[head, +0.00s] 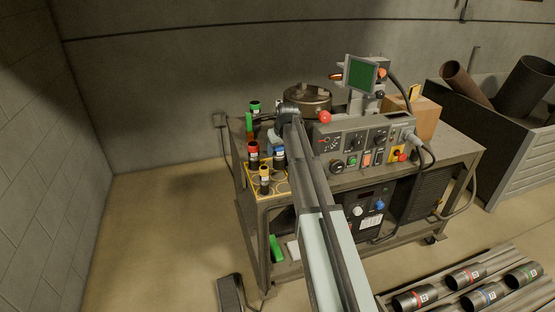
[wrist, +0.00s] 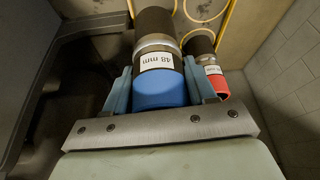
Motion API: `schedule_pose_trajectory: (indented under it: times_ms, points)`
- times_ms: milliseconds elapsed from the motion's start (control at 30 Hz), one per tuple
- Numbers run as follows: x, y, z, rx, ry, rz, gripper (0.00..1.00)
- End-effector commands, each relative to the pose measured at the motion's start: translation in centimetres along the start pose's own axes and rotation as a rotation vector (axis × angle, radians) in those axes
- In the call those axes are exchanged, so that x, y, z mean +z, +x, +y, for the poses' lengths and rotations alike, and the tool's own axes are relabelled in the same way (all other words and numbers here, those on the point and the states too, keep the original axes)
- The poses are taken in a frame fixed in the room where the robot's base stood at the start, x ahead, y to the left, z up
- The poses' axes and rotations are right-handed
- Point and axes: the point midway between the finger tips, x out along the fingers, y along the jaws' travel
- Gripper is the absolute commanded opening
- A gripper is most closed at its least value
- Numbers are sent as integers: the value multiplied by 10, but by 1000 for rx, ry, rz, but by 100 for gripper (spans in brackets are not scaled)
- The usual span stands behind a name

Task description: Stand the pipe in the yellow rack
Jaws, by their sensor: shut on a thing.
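A dark pipe with a blue end band and a "48 mm" label (wrist: 158,62) is between the fingers of my gripper (wrist: 160,82) in the wrist view. The gripper is shut on it near the blue end. In the head view the blue-banded pipe (head: 279,157) looks upright over the yellow-marked rack (head: 284,187) on the cart's left end. Yellow rings (wrist: 227,18) show near the pipe's far end in the wrist view. I cannot tell whether that end touches the rack. My gripper (head: 276,143) is partly hidden by my arm.
A red-banded pipe (head: 253,152) stands close beside the held one, also in the wrist view (wrist: 207,68). A control box (head: 365,142) is right of my arm; several pipes (head: 465,277) lie lower right.

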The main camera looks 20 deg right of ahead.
Motion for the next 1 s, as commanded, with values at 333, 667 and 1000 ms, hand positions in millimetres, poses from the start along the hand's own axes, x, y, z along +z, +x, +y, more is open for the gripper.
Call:
schedule_pose_trajectory:
  times_ms: [333, 667, 1000]
  points:
    - [12, 28, 0, 0, 1, 0, 3]
    - [15, 38, 0, 1, 1, 2, 3]
    - [17, 41, 0, 1, 1, 1, 70]
